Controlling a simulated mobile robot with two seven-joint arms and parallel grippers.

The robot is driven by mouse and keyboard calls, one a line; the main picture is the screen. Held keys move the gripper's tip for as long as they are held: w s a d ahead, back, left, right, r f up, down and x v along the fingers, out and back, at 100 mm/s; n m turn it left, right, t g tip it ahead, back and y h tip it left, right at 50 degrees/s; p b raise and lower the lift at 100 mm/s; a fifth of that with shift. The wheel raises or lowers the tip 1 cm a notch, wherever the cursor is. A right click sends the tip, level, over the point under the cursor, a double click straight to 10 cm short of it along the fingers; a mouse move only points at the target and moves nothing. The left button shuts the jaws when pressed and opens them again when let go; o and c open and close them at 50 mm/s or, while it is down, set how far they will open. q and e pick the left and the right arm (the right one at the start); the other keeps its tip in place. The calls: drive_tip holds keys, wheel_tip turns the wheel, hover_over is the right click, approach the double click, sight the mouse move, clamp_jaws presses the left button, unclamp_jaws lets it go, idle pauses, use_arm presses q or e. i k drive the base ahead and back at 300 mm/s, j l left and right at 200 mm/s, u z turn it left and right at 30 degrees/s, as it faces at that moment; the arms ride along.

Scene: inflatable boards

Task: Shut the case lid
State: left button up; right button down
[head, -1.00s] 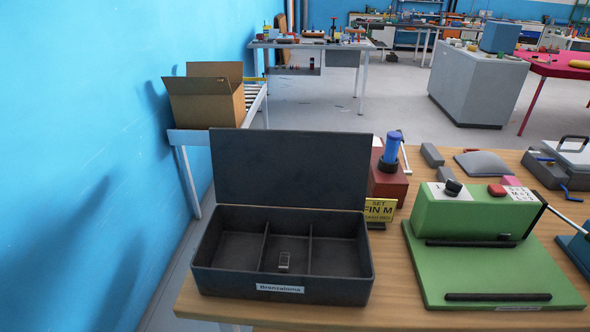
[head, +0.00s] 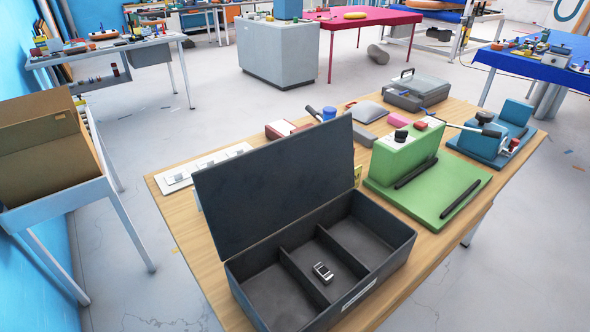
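The black case (head: 390,258) stands on the near part of the wooden table in the head view. Its lid (head: 275,182) is open and stands roughly upright along the case's back edge. Two dividers split the inside into three compartments. A small metallic piece (head: 323,272) lies in the middle compartment; the other two look empty. A white label (head: 359,294) is on the front wall. Neither of my grippers is in view.
A green device (head: 425,168) stands right of the case, with a blue device (head: 493,138) beyond it. A white switch panel (head: 205,170) lies behind the lid. A cardboard box (head: 40,142) sits on a stand at left. Table (head: 180,205) is bare left of the lid.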

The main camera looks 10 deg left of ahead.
sight(247, 197)
drive_tip(key=i+j+z, duration=0.15)
drive_tip(key=j+z, duration=0.35)
drive_tip(key=j, duration=0.2)
drive_tip(key=j+z, duration=0.45)
drive_tip(key=j, duration=0.25)
drive_tip(key=k+j+z, duration=0.15)
drive_tip(key=j+z, duration=0.35)
drive_tip(key=j, duration=0.2)
